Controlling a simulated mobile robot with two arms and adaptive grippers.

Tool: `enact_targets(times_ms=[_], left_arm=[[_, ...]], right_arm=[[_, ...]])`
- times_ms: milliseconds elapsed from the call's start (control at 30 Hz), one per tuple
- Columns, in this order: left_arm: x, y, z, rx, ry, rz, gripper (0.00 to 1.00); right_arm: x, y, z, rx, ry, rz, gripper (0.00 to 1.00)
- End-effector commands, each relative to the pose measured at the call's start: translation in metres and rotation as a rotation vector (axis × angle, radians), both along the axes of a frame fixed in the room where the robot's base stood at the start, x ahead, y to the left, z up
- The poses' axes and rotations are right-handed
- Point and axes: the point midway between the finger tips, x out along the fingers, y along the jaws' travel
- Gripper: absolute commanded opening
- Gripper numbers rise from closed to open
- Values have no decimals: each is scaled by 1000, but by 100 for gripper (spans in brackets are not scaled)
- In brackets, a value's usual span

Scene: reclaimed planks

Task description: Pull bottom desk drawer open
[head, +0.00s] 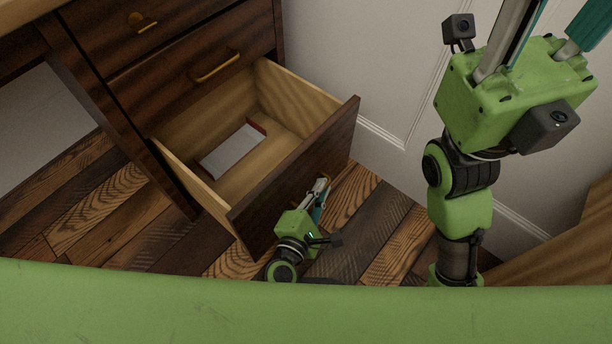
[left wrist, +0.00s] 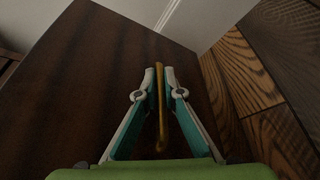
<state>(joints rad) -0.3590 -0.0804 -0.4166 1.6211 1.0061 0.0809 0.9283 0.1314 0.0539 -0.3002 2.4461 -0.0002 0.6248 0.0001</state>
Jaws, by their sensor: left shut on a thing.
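The bottom drawer (head: 290,180) of the dark wood desk stands pulled well out, and its pale wooden inside shows. My left gripper (head: 325,184) is at the drawer's front panel and shut on its brass handle. In the left wrist view the handle (left wrist: 160,105) runs between the two fingers (left wrist: 160,78), with the dark drawer front (left wrist: 80,85) behind. My right arm is raised at the right of the head view; its fingers run out of the top edge, so their tips are hidden.
A white book or box (head: 232,150) with a red edge lies in the drawer. Two closed drawers sit above, one with a brass handle (head: 218,68), the top one with a keyhole fitting (head: 140,22). A white wall (head: 350,60) stands right of the desk. Plank floor (head: 120,215) is clear in front.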

Motion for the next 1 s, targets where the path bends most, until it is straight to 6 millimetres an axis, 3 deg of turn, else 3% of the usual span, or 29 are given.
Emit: enact_targets(times_ms=[200, 600, 633, 700, 1000], left_arm=[[-9, -10, -1, 1, 2, 1, 0], [-10, -12, -1, 1, 1, 0, 0], [-10, -12, -1, 1, 2, 0, 13], [-10, -12, -1, 1, 2, 0, 25], [-10, -12, -1, 1, 1, 0, 25]], right_arm=[[0, 0, 0, 0, -1, 0, 40], [0, 0, -1, 1, 4, 1, 40], [1, 0, -1, 1, 4, 1, 40], [1, 0, -1, 0, 5, 1, 40], [2, 0, -2, -2, 7, -1, 40]])
